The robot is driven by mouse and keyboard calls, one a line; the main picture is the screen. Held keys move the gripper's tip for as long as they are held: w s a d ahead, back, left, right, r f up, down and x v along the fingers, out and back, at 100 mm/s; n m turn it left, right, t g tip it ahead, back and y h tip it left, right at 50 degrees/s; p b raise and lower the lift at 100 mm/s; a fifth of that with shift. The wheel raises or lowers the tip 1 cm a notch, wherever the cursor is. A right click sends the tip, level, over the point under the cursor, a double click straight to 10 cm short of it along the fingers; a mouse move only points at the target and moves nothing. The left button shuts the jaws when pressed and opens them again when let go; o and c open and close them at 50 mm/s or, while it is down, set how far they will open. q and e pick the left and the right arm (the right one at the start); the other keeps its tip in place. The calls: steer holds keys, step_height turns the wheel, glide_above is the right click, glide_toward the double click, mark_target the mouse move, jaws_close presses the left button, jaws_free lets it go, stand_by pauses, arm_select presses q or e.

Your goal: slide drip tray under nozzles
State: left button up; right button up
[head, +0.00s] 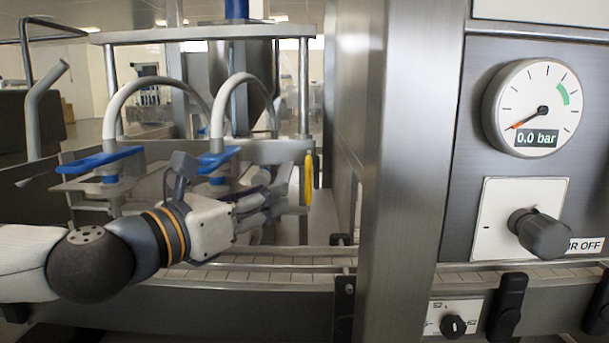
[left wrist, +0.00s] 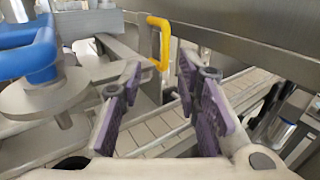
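A yellow handle (head: 309,178) stands upright at the right end of the metal filling assembly in the head view. It also shows in the left wrist view (left wrist: 160,42), just beyond my fingertips. I take it to be the drip tray's handle; the tray itself cannot be made out clearly. Two nozzle fittings with blue levers (head: 100,160) (head: 217,160) and white hoses stand to its left. My left gripper (head: 272,207) is to the left of and a little below the handle. In the wrist view its purple-padded fingers (left wrist: 160,75) are apart, with nothing between them. My right gripper is not in view.
A tiled conveyor (head: 250,272) with metal rails runs below my left gripper. A steel post (head: 395,170) stands to the right of the handle. Beyond it are a gauge (head: 537,108) reading 0.0 bar and a dark knob (head: 538,233) on the panel.

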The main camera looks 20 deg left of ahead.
mark_target(306, 180)
arm_select(q)
steer(key=x, duration=0.6)
steer(key=b+x, duration=0.1)
steer(key=x, duration=0.3)
steer(key=shift+d, duration=0.4)
steer(key=shift+w+d, duration=0.15)
steer(key=shift+w, duration=0.2)
jaws_close()
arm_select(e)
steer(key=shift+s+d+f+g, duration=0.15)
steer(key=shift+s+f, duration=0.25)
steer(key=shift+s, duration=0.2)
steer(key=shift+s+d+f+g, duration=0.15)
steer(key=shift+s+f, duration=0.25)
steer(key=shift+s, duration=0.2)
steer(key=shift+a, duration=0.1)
